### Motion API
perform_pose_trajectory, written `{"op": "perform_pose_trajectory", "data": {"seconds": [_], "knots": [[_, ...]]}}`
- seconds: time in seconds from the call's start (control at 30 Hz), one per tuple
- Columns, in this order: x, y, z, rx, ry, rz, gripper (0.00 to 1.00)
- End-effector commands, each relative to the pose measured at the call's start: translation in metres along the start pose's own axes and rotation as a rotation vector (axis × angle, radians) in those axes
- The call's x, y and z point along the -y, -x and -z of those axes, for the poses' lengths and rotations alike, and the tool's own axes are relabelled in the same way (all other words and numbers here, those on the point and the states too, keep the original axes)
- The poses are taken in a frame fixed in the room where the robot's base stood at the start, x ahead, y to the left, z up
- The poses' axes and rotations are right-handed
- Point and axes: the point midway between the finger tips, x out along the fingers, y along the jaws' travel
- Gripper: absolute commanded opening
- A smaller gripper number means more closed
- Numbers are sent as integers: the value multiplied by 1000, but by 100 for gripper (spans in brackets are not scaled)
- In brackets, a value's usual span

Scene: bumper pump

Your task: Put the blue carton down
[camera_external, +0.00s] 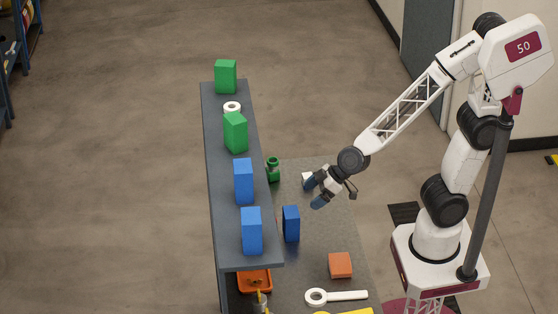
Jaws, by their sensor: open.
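Two blue cartons stand upright on the grey shelf (223,190), one in its near half (244,181) and one at its near end (252,231). A third, darker blue carton (291,223) stands upright on the lower grey table (320,235), just right of the shelf. The view does not tell which one the task names. My gripper (313,192) is open above the table, behind and to the right of the third blue carton and apart from it. Nothing shows between its fingers.
Two green cartons (225,76) and a white ring (232,107) are on the shelf's far half. A green part (273,169), an orange block (340,265) and a white ring-ended tool (335,296) are on the table. An orange tray (254,281) is under the shelf's near end.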

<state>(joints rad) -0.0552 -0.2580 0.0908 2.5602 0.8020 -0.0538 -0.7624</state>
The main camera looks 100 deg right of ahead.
Motion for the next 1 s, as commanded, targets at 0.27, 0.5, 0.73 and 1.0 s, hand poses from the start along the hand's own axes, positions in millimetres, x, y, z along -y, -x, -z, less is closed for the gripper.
{"op": "perform_pose_trajectory", "data": {"seconds": [0.27, 0.5, 0.73, 1.0], "knots": [[0, 1, 0, 1, 0, 3, 98], [8, 18, 1, 26, 0, 59, 98], [19, 59, -6, 121, 6, 154, 98], [13, 123, -30, 311, 15, 169, 98]]}}
